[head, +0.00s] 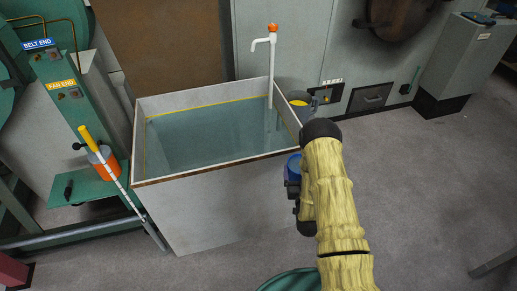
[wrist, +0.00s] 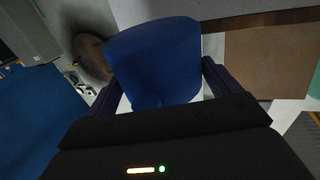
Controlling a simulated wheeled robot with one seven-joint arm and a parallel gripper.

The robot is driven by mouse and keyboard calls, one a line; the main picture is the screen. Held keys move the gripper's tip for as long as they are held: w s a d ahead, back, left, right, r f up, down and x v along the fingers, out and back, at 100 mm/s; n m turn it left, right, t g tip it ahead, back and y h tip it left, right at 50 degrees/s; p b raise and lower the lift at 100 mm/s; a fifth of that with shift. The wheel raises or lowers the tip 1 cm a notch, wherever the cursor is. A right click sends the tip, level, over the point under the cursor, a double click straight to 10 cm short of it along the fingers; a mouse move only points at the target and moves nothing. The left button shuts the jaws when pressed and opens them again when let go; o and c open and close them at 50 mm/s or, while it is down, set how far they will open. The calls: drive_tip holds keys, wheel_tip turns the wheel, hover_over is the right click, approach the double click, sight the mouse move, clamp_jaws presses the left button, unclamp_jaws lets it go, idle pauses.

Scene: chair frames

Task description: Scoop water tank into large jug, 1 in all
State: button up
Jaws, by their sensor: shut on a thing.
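The water tank (head: 160,205) is a large pale open-topped box at the centre of the head view. Greenish water (head: 210,130) fills much of it. My gripper (head: 294,192) is just outside the tank's right side, largely hidden by my arm. It is shut on a blue vessel (wrist: 155,60), seen between the fingers in the wrist view; a little of it shows in the head view (head: 293,167). Its inside is not visible. A dark grey jug-like vessel (head: 312,104) with yellow inside stands behind the tank's right corner; I cannot tell whether it is the large jug.
A white pipe with an orange top (head: 272,60) rises at the tank's right end. Green machinery (head: 85,110) and an orange-and-grey container (head: 104,163) are at left. Grey cabinets (head: 300,40) line the back. Grey floor (head: 430,190) is open at right.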

drive_tip(key=shift+r+p, duration=2.7)
drive_tip(key=shift+r, duration=1.5)
drive_tip(key=shift+r, duration=0.1)
drive_tip(key=r+p, duration=0.1)
drive_tip(key=p, duration=0.1)
drive_tip(key=r+p, duration=0.1)
drive_tip(key=p, duration=0.2)
drive_tip(key=shift+a, duration=0.4)
drive_tip(key=shift+s+a+p, duration=0.1)
drive_tip(key=shift+p, duration=0.65)
drive_tip(key=shift+f, duration=0.2)
